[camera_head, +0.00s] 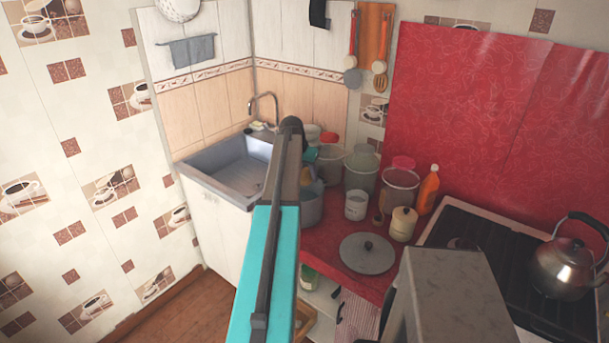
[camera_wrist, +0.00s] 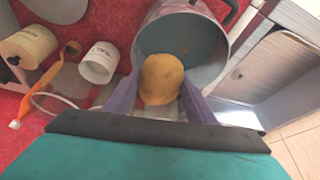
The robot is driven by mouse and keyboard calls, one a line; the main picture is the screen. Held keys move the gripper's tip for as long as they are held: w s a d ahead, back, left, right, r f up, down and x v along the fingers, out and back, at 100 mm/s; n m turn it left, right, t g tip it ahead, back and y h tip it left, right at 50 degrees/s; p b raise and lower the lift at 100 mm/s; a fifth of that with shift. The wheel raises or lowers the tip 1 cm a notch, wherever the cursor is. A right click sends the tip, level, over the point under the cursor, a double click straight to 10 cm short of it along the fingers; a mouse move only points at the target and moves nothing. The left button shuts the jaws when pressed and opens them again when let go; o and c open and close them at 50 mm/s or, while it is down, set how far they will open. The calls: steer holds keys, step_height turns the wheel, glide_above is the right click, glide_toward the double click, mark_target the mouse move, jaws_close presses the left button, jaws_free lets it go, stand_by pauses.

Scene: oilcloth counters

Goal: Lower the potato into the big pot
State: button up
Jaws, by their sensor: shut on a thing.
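The potato (camera_wrist: 161,78) is yellow-brown and rounded. My gripper (camera_wrist: 160,86) is shut on it, with a purple finger on each side. The big pot (camera_wrist: 205,22) is grey with a bluish inside, and its open mouth shows behind and around the potato in the wrist view. The potato overlaps the mouth; how far it is above or inside the rim I cannot tell. In the head view the pot (camera_head: 312,210) stands at the counter's left end, beside the sink. My arm hides part of it there, and the potato is not clearly visible.
The sink (camera_head: 222,165) lies left of the pot. A white mug (camera_head: 356,205), cream canister (camera_head: 403,224), grey lid (camera_head: 367,254) and orange bottle (camera_head: 428,190) stand or lie to the right. Several buckets are behind. A kettle (camera_head: 563,270) is on the stove (camera_head: 470,235).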

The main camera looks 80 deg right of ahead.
steer(key=shift+s+d, duration=0.25)
steer(key=shift+d, duration=0.1)
steer(key=shift+f, duration=0.15)
stand_by(0.8)
